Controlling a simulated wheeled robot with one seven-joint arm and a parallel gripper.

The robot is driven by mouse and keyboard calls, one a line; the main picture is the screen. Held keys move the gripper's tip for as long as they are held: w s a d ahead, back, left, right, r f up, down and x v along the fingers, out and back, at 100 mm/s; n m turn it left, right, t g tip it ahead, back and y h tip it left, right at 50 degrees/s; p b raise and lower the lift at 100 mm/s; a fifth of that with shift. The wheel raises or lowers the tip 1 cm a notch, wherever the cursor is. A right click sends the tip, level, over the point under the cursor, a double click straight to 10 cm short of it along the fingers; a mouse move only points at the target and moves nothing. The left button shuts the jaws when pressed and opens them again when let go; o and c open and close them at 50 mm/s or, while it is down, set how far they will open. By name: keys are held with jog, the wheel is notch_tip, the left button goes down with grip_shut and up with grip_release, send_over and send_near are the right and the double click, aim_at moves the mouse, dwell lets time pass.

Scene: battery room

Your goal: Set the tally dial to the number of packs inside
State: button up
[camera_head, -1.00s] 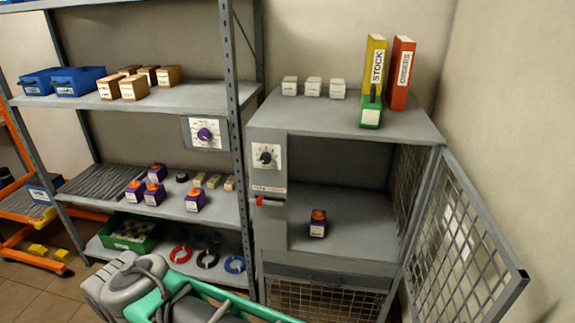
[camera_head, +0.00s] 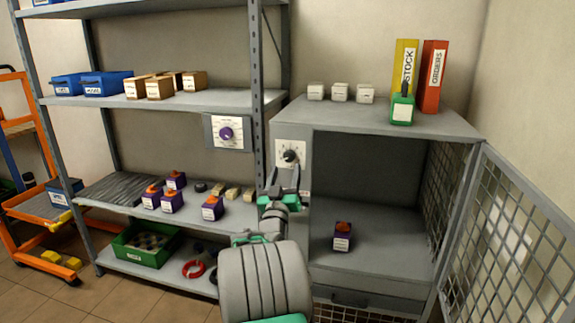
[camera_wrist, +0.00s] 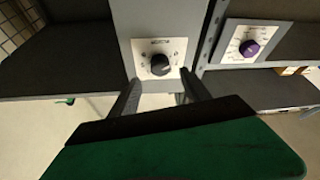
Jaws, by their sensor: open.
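A black knob on a white dial plate (camera_head: 290,154) is on the cabinet's front post; it also shows in the wrist view (camera_wrist: 160,64). A second dial with a purple knob (camera_head: 226,134) is on the shelf rack, also in the wrist view (camera_wrist: 250,47). I cannot read which is the tally dial. One purple pack with an orange top (camera_head: 343,238) stands inside the open cabinet (camera_head: 372,274). My gripper (camera_head: 283,178) is open and empty, just below the black knob; in the wrist view its fingers (camera_wrist: 160,86) point toward that dial, apart from the knob.
Several similar purple packs (camera_head: 172,203) stand on the rack's middle shelf. The mesh door (camera_head: 515,235) hangs open at right. White boxes (camera_head: 340,92), a green pack (camera_head: 402,109) and two binders (camera_head: 432,77) stand on the cabinet top.

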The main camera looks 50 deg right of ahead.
aim_at(288, 158)
jog(key=x, duration=0.5)
jog(key=shift+w+p, duration=0.1)
jog(key=shift+p, duration=0.3)
grip_shut()
